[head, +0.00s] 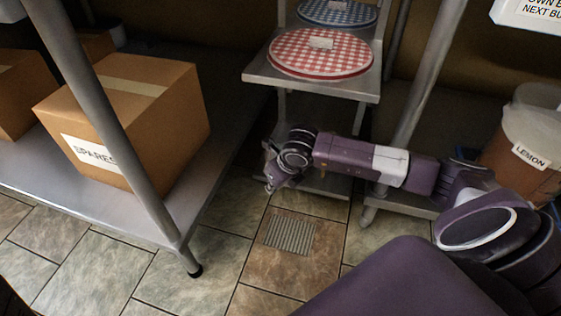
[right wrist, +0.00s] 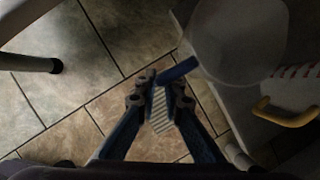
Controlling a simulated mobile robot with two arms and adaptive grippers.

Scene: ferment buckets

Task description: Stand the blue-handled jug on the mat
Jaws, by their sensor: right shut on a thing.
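In the right wrist view, the jug is a pale translucent body (right wrist: 238,38) with a blue handle (right wrist: 178,70). My right gripper (right wrist: 163,88) is shut on the end of that handle. In the head view my right gripper (head: 270,186) is low beside the metal stand, above the floor; the jug cannot be made out there. A round red-and-white checked mat (head: 318,60) lies on the stand's tier, above and right of my gripper; a small pale piece lies on it. A blue-and-white checked one (head: 338,14) lies on the tier behind. My left gripper is not in view.
A yellow handle (right wrist: 287,116) shows right of the jug. A metal shelf (head: 190,205) with a SPARES box (head: 150,110) stands left. A LEMON bucket (head: 528,140) stands right. A metal post (head: 425,85) rises right of the stand. The tiled floor around the drain grate (head: 290,236) is clear.

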